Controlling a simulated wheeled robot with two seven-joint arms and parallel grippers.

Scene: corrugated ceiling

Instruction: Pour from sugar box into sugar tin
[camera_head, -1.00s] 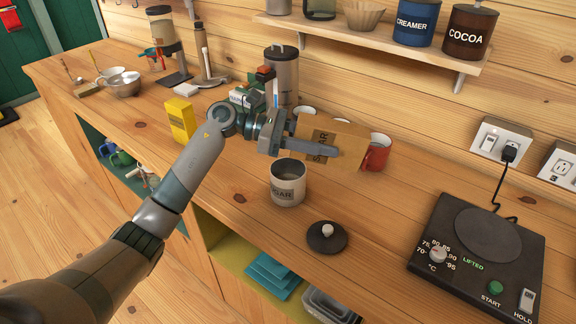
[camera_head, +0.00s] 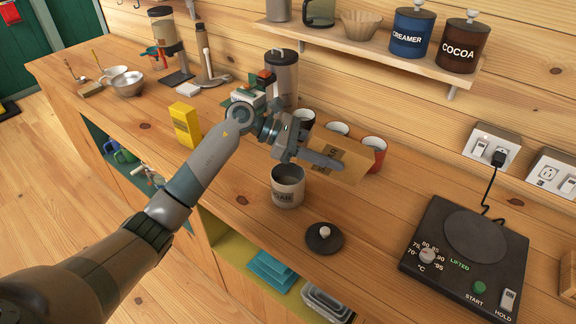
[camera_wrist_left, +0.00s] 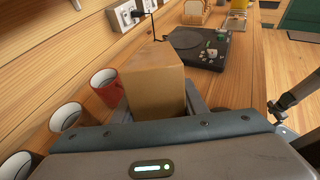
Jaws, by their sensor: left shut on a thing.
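My left gripper (camera_head: 311,157) is shut on the brown sugar box (camera_head: 350,160). It holds the box tilted, above the counter and just behind and right of the sugar tin. In the left wrist view the box (camera_wrist_left: 152,80) sits between the fingers. The grey sugar tin (camera_head: 288,187) stands upright and open on the counter, below the gripper. Its contents cannot be made out. The tin's dark lid with a pale knob (camera_head: 322,241) lies on the counter in front of it. My right gripper is not in view.
A red mug (camera_head: 374,147) and other mugs stand behind the box, near the wall. A black hot plate (camera_head: 465,255) is at the right. A yellow box (camera_head: 186,124) stands at the left. A shelf (camera_head: 370,50) with canisters hangs above.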

